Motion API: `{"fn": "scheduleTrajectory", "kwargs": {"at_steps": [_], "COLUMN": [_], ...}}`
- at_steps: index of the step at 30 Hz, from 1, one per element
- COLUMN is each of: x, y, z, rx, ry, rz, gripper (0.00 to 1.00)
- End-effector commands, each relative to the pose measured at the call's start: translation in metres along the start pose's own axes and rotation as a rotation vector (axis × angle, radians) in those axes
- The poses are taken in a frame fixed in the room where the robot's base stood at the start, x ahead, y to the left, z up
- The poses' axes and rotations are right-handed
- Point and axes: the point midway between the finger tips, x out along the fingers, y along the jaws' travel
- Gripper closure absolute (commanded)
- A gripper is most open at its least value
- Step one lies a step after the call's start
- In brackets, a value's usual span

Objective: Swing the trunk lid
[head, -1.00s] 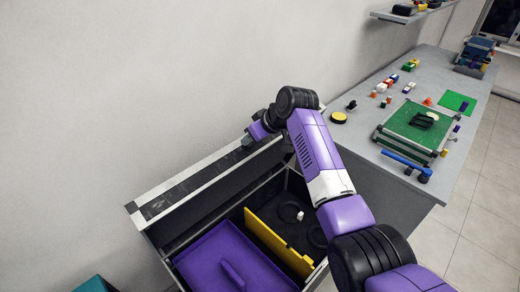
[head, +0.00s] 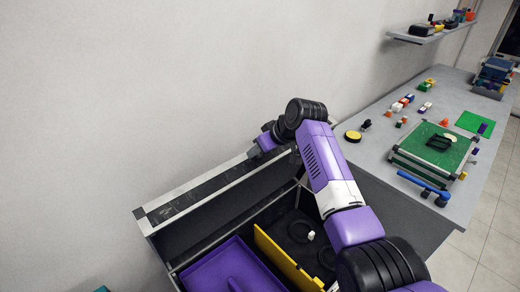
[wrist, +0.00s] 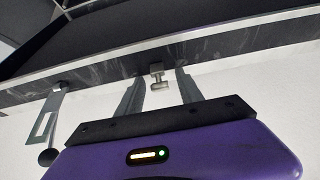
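The trunk (head: 176,262) is open at the lower middle of the head view. Its dark lid (head: 195,190), with a silver edge, stands raised along the wall side. The silver-edged dark panel of the trunk (wrist: 220,50) runs just beyond the fingertips. I cannot tell whether the fingers touch it.
Inside the trunk are a purple tray (head: 215,265) and a yellow divider (head: 280,258). A hanging metal latch with a dark ball (wrist: 47,157) is left of my gripper. A grey workbench (head: 385,140) with small parts stands right; the white wall (head: 120,100) is behind.

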Motion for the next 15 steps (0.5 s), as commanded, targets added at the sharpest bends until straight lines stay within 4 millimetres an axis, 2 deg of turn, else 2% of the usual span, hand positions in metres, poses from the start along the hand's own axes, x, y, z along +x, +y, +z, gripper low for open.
{"fn": "scheduleTrajectory", "kwargs": {"at_steps": [8, 15], "x": [-0.004, -0.03], "y": [0.001, 0.001], "z": [0.001, 0.001], "rx": [0.001, -0.001], "ry": [-0.001, 0.002], "rz": [0.0, 0.002], "gripper": [0.56, 0.56]}}
